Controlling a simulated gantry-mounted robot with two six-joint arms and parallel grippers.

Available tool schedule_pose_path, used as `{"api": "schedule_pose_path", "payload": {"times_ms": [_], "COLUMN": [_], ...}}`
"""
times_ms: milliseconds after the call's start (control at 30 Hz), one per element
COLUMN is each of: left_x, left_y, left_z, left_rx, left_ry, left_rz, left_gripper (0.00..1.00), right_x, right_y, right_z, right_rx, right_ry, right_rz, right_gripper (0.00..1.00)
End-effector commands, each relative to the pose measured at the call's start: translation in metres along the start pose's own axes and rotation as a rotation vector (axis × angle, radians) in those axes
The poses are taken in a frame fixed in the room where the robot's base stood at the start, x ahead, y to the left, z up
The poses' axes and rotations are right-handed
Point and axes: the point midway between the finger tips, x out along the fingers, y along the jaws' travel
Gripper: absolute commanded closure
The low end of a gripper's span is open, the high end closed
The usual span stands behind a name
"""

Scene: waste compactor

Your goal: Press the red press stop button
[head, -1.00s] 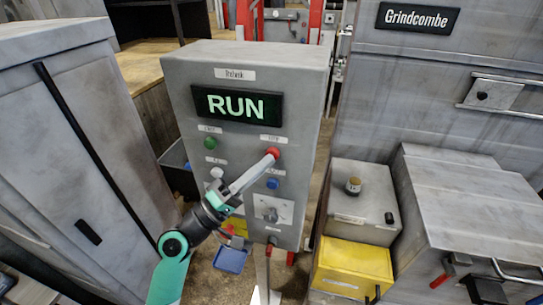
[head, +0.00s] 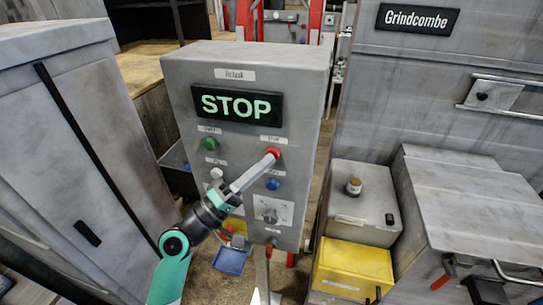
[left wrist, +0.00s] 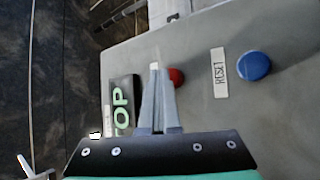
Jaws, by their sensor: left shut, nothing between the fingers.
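The red press stop button (head: 274,152) is on the front of the grey control box (head: 180,75), below its display (head: 238,104), which reads STOP in green. My left gripper (head: 270,157) is shut and empty, with its fingertips at the red button. In the left wrist view the shut fingers (left wrist: 156,80) partly cover the red button (left wrist: 177,77). I cannot tell whether they still touch it. My right gripper is not in view.
A green button (head: 210,143), a white button (head: 216,173) and a blue button (head: 273,184) are near the red one. A rotary switch (head: 270,215) sits lower. A grey cabinet (head: 90,150) stands left, a yellow box (head: 352,268) right.

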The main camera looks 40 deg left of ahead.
Motion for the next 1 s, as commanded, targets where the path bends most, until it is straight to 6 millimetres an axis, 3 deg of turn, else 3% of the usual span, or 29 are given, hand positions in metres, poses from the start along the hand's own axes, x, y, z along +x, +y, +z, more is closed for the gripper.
{"api": "schedule_pose_path", "payload": {"times_ms": [633,1000], "left_x": [-0.013,-0.037], "left_y": [0.01,0.028], "left_z": [0.009,0.027], "left_rx": [-0.001,-0.001], "left_ry": [0.0,0.0], "left_rz": [0.0,-0.001], "left_gripper": [1.0,1.0], "right_x": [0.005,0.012], "right_y": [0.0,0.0], "right_z": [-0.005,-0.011], "right_rx": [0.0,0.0], "right_ry": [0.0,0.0], "right_rz": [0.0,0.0], "right_gripper": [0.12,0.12]}}
